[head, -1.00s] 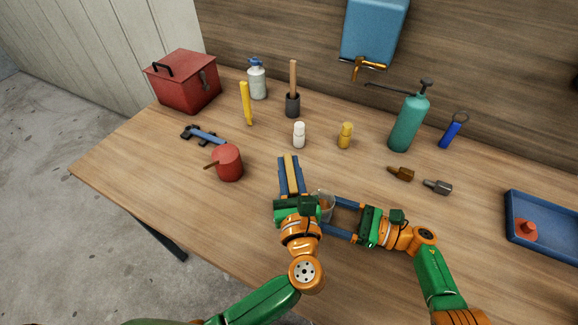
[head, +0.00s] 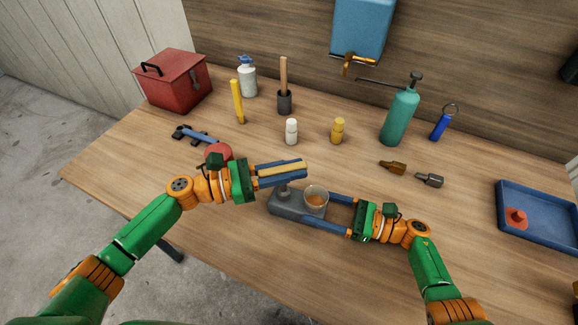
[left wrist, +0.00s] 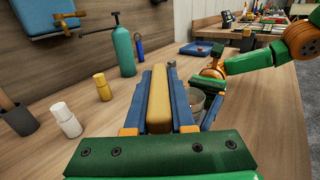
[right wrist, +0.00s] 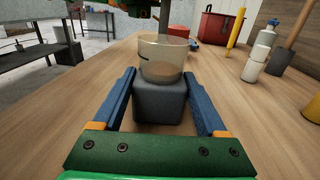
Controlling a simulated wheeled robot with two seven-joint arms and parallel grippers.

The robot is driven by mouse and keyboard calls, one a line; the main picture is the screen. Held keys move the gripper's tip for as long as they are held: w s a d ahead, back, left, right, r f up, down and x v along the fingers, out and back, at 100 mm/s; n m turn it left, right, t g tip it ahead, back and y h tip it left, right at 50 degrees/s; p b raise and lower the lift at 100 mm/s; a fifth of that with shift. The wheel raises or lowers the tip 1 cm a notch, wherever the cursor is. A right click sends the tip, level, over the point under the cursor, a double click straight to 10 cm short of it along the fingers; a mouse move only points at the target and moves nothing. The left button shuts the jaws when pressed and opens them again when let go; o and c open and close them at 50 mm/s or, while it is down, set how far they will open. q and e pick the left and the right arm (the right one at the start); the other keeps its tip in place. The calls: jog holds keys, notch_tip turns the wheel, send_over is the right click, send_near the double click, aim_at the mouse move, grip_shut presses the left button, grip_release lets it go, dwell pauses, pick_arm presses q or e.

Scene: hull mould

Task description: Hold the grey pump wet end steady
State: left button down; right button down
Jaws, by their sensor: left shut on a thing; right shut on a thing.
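The grey pump wet end (head: 285,205) sits on the bench, with a clear cup (head: 316,200) on its top and a short grey post at its left end. My right gripper (head: 318,209) is shut on its right part, one finger along each side. In the right wrist view the grey body (right wrist: 160,102) lies between the fingers, under the cup. My left gripper (head: 303,168) is shut on a long tan bar (head: 282,169) just behind the pump's left end in the head view. The bar (left wrist: 159,98) also fills the jaws in the left wrist view.
A red pot (head: 218,152) is partly hidden behind my left wrist. White (head: 291,132) and yellow (head: 338,131) bottles stand behind the pump. Two nozzle-like pieces (head: 393,167) lie to the right, before a blue tray (head: 540,226). The front bench edge is clear.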

pick_arm(q)
jog(key=shift+s+f+m+g, duration=0.1)
jog(key=shift+m+g, duration=0.5)
jog(key=shift+g, duration=0.3)
jog(key=shift+d, duration=0.1)
jog(key=c, duration=0.7)
grip_release()
